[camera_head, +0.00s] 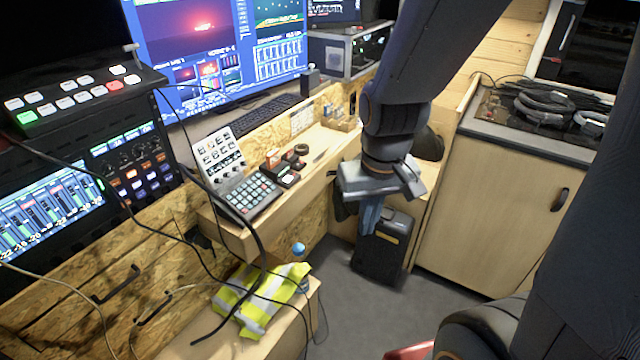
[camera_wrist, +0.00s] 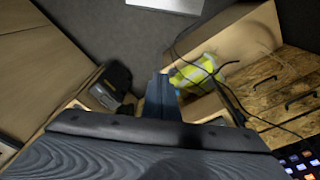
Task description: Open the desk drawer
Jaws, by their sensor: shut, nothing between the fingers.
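My gripper (camera_head: 370,222) is shut and empty, pointing down in front of the wooden desk (camera_head: 262,236), near its right end. In the wrist view the closed fingers (camera_wrist: 161,88) hang over the floor area, apart from anything I can make out. Which front is the desk drawer is not clear. The particle-board fronts at lower left carry a dark handle (camera_head: 115,287) and a second one beside it. Both look closed. Dark handles (camera_wrist: 268,79) also show at the right of the wrist view. My gripper and wrist hide part of the desk's right end.
A black case (camera_head: 381,250) stands on the floor just behind my fingers. A wooden cabinet (camera_head: 500,215) stands at right. A yellow safety vest (camera_head: 262,300) lies on a low wooden box at lower left, with loose cables hanging over it. Grey floor (camera_head: 345,310) is free between.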

